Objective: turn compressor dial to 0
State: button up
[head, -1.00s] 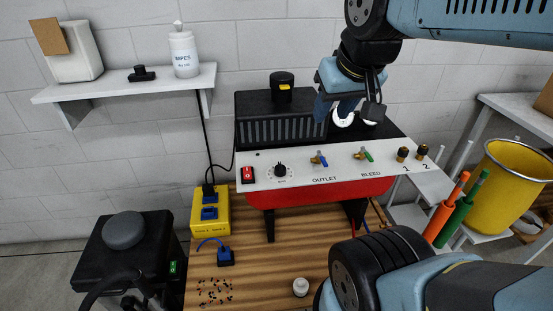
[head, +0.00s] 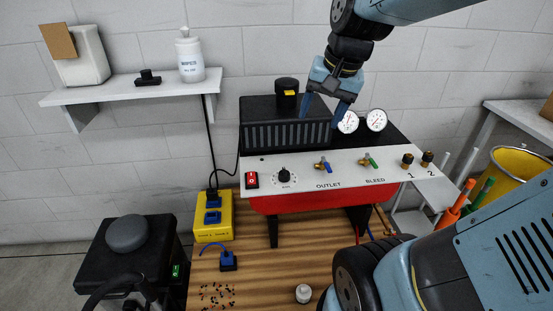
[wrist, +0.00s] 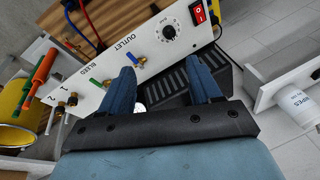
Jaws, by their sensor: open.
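The compressor (head: 285,130) stands on the wooden bench, with a white control panel along its front. Its black dial (head: 284,174) sits on the panel's left part, on a round scale, between the red switch and the blue outlet valve. The dial also shows in the wrist view (wrist: 169,32), at the top; its setting is too small to read. My gripper (head: 331,126) is open and empty, pointing down above the compressor's black top, behind the panel and to the right of the dial. In the wrist view the gripper (wrist: 163,82) has its two blue fingers spread apart, with the dial beyond them.
The red switch (head: 251,180), blue outlet valve (head: 323,166) and green bleed valve (head: 369,161) share the panel. Two gauges (head: 376,120) stand behind it. A wall shelf (head: 130,88) holds a wipes bottle (head: 189,56). A yellow bin (head: 515,172) is at right.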

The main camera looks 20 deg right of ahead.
jog(key=w+f+m+g+y, duration=0.1)
jog(key=w+f+m+g, duration=0.1)
jog(key=w+f+m, duration=0.5)
jog(key=m+g+y, duration=0.2)
jog(key=m, duration=0.2)
send_near(284, 174)
jog(key=x, duration=0.3)
jog(key=w+x, duration=0.1)
jog(key=x, duration=0.2)
jog(key=d+x, duration=0.1)
jog(key=x, duration=0.2)
jog(key=shift+w+a+f, duration=0.1)
jog(key=shift+w+f, duration=0.25)
jog(key=shift+c, duration=0.4)
jog(key=c, duration=0.9)
jog(key=shift+c, duration=0.2)
